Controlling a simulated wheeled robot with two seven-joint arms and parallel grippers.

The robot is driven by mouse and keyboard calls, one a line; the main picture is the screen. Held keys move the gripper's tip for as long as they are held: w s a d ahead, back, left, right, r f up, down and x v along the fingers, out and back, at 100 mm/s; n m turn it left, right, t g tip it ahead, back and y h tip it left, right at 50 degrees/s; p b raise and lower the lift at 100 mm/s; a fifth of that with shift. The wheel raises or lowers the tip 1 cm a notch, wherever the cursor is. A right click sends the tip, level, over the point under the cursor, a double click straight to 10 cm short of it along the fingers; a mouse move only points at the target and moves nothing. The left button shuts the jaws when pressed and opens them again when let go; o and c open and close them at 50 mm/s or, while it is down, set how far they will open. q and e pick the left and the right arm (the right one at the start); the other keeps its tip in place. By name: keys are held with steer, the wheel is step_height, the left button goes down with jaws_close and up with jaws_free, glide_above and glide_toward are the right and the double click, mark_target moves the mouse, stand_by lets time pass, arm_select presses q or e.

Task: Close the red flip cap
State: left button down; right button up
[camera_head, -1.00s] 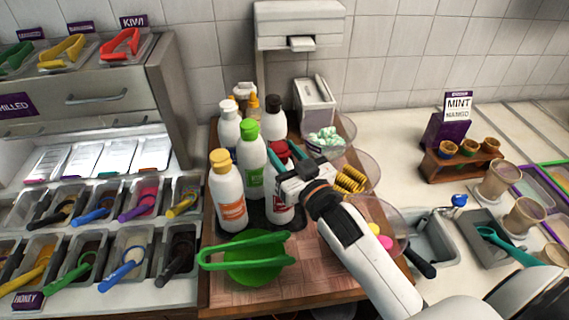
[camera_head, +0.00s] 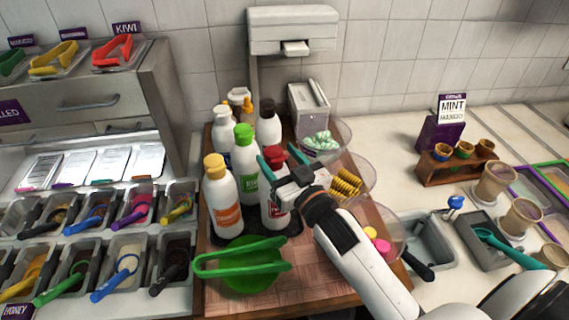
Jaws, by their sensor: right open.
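The red flip cap (camera_head: 273,155) tops a white bottle (camera_head: 270,208) with a dark red label, at the right front of the bottle group. I cannot tell whether the cap's lid is up or down. My right gripper (camera_head: 279,160) is open, with its teal fingers at the cap, one on its left and one on its right. The gripper body hides part of the bottle's upper right side. I cannot tell whether the fingers touch the cap. My left gripper is not in view.
A green-capped bottle (camera_head: 245,160) and an orange-labelled bottle (camera_head: 222,205) stand close on the left. Clear bowls of toppings (camera_head: 345,182) stand on the right.

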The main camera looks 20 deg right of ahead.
steer(key=s+d+f+b, duration=0.1)
steer(key=s+b, duration=0.1)
steer(key=s, duration=0.9)
steer(key=shift+s+d+f, duration=0.2)
steer(key=shift+s, duration=0.2)
